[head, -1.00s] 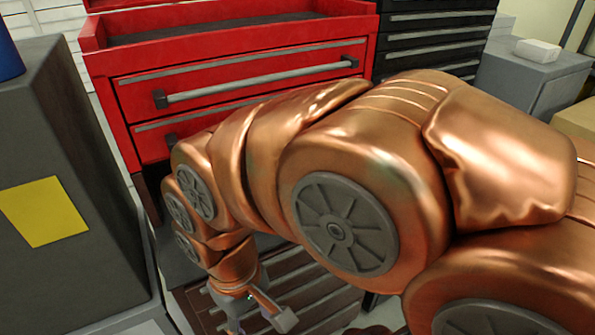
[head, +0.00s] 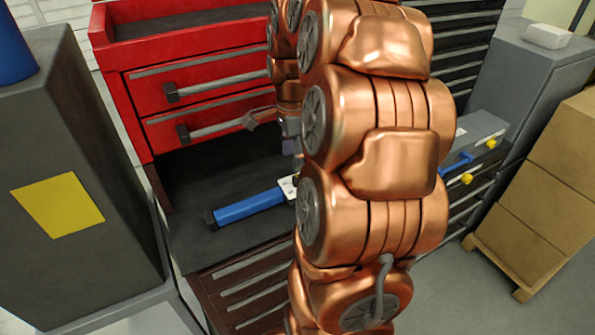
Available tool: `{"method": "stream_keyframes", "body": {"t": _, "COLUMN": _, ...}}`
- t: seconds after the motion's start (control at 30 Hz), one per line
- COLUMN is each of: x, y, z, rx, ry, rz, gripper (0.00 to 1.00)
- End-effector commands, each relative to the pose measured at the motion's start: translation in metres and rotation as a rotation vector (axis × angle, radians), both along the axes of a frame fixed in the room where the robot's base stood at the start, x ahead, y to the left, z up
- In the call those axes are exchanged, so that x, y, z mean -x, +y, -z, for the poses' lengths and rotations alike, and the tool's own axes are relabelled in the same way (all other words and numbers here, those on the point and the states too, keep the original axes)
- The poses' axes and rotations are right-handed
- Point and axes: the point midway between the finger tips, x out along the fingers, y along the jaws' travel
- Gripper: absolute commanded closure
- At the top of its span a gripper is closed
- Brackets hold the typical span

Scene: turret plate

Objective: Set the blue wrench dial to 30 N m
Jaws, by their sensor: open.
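The wrench (head: 250,207) has a blue handle and lies on the dark worktop (head: 195,170) below the red drawers. Its dark end points left. A pale plate with small dark marks (head: 288,187) is at its right end, partly hidden behind my copper arm. I cannot make out a dial or read any setting. My gripper (head: 291,148) is above the worktop, a little above the pale plate in the picture and apart from the blue handle. It is small and partly covered by my arm. It is open and holds nothing that I can see.
The red drawer chest (head: 190,70) with grey bar handles stands behind the worktop. A grey cabinet (head: 60,130) with a yellow sheet rises at left. A grey case (head: 475,137) with yellow latches and cardboard boxes (head: 565,150) are at right. The worktop left of the wrench is clear.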

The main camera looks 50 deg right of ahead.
Motion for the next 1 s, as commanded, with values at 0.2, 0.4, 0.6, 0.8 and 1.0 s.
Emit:
{"method": "stream_keyframes", "body": {"t": 0.2, "x": 0.0, "y": -0.019, "z": 0.003, "rx": 0.006, "ry": -0.005, "rz": 0.097, "gripper": 0.44}}
{"method": "stream_keyframes", "body": {"t": 0.4, "x": 0.001, "y": -0.017, "z": 0.023, "rx": 0.002, "ry": 0.0, "rz": 0.094, "gripper": 0.44}}
{"method": "stream_keyframes", "body": {"t": 0.6, "x": 0.001, "y": -0.016, "z": 0.05, "rx": 0.002, "ry": 0.0, "rz": 0.092, "gripper": 0.44}}
{"method": "stream_keyframes", "body": {"t": 0.8, "x": -0.001, "y": -0.017, "z": 0.069, "rx": 0.006, "ry": -0.005, "rz": 0.092, "gripper": 0.44}}
{"method": "stream_keyframes", "body": {"t": 1.0, "x": 0.0, "y": -0.016, "z": 0.077, "rx": 0.004, "ry": -0.003, "rz": 0.092, "gripper": 0.44}}
